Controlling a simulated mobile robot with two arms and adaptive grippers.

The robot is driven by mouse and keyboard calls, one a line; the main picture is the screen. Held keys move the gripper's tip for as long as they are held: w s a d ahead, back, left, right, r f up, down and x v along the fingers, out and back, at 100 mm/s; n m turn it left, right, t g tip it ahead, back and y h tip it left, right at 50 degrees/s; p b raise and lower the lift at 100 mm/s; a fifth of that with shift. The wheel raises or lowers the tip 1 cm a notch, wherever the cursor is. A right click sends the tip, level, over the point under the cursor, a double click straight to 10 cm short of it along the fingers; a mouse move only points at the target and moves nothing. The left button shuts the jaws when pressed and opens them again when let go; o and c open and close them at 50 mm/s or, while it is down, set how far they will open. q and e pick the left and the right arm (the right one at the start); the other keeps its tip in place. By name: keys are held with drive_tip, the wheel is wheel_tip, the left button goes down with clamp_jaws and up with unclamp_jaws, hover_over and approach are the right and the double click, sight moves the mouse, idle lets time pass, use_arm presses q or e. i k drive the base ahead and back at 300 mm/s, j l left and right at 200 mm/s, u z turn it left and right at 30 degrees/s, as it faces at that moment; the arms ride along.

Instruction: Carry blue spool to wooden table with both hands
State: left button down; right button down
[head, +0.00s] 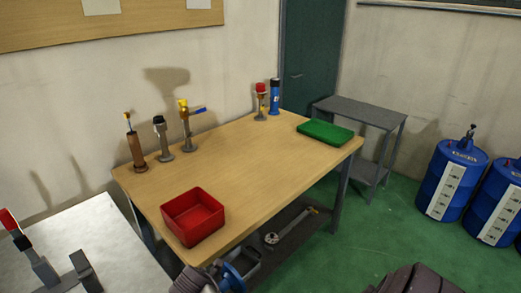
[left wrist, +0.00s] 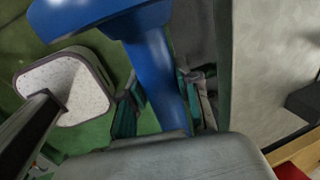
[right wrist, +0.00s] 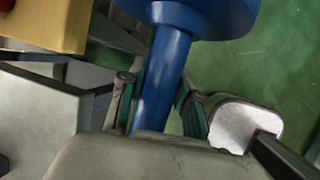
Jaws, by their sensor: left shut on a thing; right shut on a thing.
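The blue spool (head: 232,277) shows at the bottom edge of the head view, in front of the wooden table's near edge and partly cut off. In the left wrist view its pipe (left wrist: 155,70) lies between the fingers of my left gripper (left wrist: 165,105), which is shut on it. In the right wrist view the pipe (right wrist: 166,65) lies between the fingers of my right gripper (right wrist: 160,105), also shut on it. A wide flange shows beyond the fingers in both wrist views. The wooden table (head: 240,160) has a broad bare middle.
On the table are a red bin (head: 193,216) at the near left, a green tray (head: 325,132) at the far right, and several valve-like fittings along the back. A grey shelf (head: 362,112) and blue drums (head: 452,180) stand right. A pale bench (head: 100,235) is left.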

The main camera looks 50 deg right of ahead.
sight(249, 167)
drive_tip(key=k+l, duration=0.1)
drive_tip(key=l, duration=3)
drive_tip(key=k, duration=0.05)
